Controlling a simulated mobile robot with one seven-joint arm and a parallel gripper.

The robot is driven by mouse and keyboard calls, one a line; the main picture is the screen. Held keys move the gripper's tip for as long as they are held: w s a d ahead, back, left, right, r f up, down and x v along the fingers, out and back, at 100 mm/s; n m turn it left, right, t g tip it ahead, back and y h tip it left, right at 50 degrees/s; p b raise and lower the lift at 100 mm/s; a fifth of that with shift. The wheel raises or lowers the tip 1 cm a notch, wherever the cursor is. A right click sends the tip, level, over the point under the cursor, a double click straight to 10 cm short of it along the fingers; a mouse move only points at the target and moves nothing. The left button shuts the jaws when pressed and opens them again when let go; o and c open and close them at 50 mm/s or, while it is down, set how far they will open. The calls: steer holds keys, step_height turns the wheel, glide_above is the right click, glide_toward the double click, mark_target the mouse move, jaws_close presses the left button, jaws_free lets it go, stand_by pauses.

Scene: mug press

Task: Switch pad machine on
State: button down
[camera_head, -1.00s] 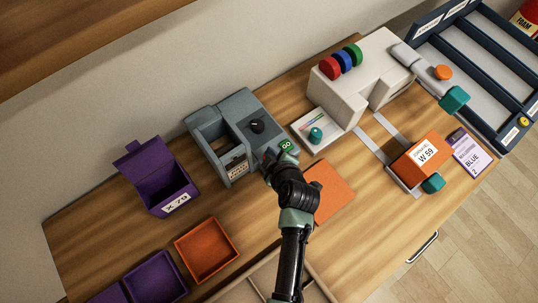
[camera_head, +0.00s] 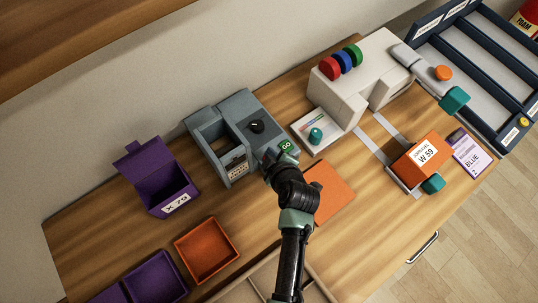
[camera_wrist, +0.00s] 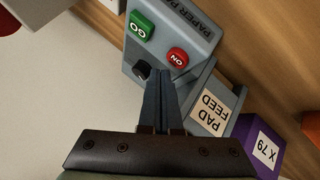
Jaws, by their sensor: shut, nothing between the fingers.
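The grey-blue pad machine (camera_head: 205,128) stands on the wooden table; its front shows in the wrist view (camera_wrist: 205,35). In the wrist view it carries a green GO button (camera_wrist: 141,27), a red ON button (camera_wrist: 178,57) and a black knob (camera_wrist: 142,71).
A purple X 79 bin (camera_head: 160,184) stands left of the machine. A white press (camera_head: 350,85) with coloured discs stands to its right. An orange mat (camera_head: 328,192) lies close to my arm, and an orange tray (camera_head: 207,250) is at the front left.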

steer(key=shift+f, duration=0.15)
stand_by(0.5)
steer(key=shift+f+b, duration=0.35)
steer(key=shift+b, duration=0.25)
steer(key=shift+f+b, duration=0.5)
stand_by(0.4)
steer(key=shift+r, duration=0.15)
steer(key=shift+r+p, duration=0.7)
steer(key=shift+r, duration=0.1)
step_height(320, 180, up, 6)
steer(key=p, duration=0.4)
steer(key=shift+p, duration=0.3)
stand_by(0.3)
